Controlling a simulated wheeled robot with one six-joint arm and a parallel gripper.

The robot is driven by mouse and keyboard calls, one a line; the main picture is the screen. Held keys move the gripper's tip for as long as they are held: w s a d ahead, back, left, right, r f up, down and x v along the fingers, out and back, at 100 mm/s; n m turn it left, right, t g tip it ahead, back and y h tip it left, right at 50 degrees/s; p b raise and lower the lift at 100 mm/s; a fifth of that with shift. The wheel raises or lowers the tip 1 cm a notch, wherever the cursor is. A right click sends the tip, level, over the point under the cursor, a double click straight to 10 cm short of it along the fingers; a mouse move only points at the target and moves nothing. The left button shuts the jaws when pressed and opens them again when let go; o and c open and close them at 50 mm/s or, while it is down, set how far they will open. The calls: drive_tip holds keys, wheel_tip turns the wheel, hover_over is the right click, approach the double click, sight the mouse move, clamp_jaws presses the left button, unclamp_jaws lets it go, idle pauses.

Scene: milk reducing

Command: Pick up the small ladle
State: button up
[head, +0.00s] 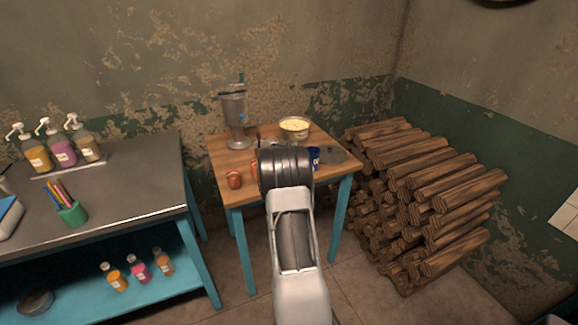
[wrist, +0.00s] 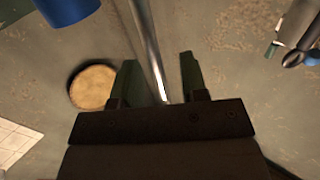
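In the wrist view my gripper (wrist: 160,72) has its two fingers apart. A thin shiny metal rod (wrist: 146,36) runs down between them, close to the left finger, with a clear gap to the right finger. It looks like a ladle handle; its ends are hidden, so I cannot tell if it is the small ladle. In the head view my arm hides my gripper and part of the wooden table (head: 232,160). No whole ladle shows clearly there.
A log pile (head: 425,195) stands right; a metal-topped bench (head: 130,185) with bottles stands left.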

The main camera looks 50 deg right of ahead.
clamp_jaws()
idle(0.3)
drive_tip(key=shift+r, duration=0.1)
